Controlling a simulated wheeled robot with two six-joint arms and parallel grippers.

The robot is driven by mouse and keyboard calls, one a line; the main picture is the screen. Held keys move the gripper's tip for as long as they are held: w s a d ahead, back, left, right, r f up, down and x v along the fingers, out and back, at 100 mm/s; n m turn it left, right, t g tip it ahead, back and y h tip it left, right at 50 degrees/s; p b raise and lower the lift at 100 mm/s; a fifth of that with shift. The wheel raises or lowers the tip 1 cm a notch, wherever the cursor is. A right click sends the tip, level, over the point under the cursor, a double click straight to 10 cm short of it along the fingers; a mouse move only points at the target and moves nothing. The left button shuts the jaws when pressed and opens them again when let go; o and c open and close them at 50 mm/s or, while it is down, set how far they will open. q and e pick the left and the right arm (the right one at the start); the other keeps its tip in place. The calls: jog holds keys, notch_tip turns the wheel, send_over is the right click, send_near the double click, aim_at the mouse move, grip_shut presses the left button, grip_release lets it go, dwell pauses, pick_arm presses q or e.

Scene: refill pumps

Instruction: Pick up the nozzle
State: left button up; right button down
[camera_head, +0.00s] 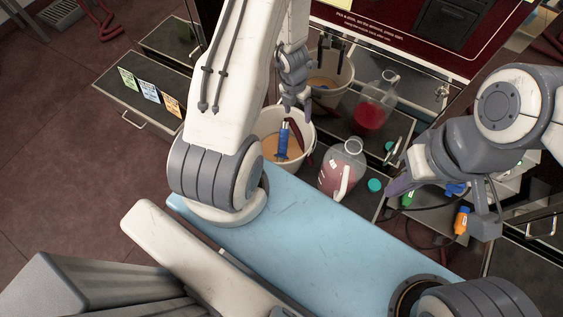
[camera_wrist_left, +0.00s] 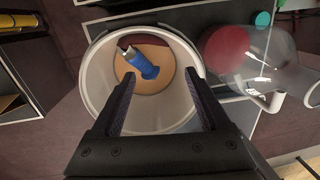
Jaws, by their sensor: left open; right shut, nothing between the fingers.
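A nozzle with a blue grip (camera_head: 283,142) and a grey metal end stands tilted inside a white bucket (camera_head: 312,133). In the left wrist view the blue nozzle (camera_wrist_left: 143,65) shows within the round bucket rim (camera_wrist_left: 90,92), over a tan-orange surface. My left gripper (camera_head: 296,108) is open and empty above the bucket. In the left wrist view its two fingers (camera_wrist_left: 158,85) frame the bucket, with the nozzle beyond the tips and apart from them. My right gripper (camera_head: 396,188) is shut and empty at the right, near several other coloured nozzles.
A clear jug with pinkish-red liquid (camera_head: 343,170) stands right of the bucket. Another red-filled jug (camera_head: 371,112) and a second bucket (camera_head: 331,85) stand behind. An orange nozzle (camera_head: 461,220) and a green one (camera_head: 408,197) are at the right. Open floor lies left.

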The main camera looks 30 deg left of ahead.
aim_at(283, 137)
pick_arm(q)
jog(key=a+f+n, duration=0.1)
jog(key=f, duration=0.1)
jog(key=s+a+f+n+b, duration=0.1)
jog(key=a+f+n, duration=0.1)
jog(key=f, duration=0.1)
jog(key=s+a+f+n+b, duration=0.1)
jog(key=f, duration=0.1)
jog(key=shift+s+a+f+g+y, duration=0.15)
jog(key=shift+s+f+g+y, duration=0.1)
jog(key=shift+f+g+y, duration=0.1)
jog(key=shift+f+n, duration=0.3)
jog(key=f+b, duration=0.9)
jog(key=b, duration=0.1)
jog(key=shift+w+d+f, duration=0.15)
jog(key=shift+d+f, duration=0.2)
jog(key=shift+r, duration=0.1)
pick_arm(e)
notch_tip(283, 137, down, 13)
jog(key=shift+f, duration=0.15)
pick_arm(q)
grip_shut()
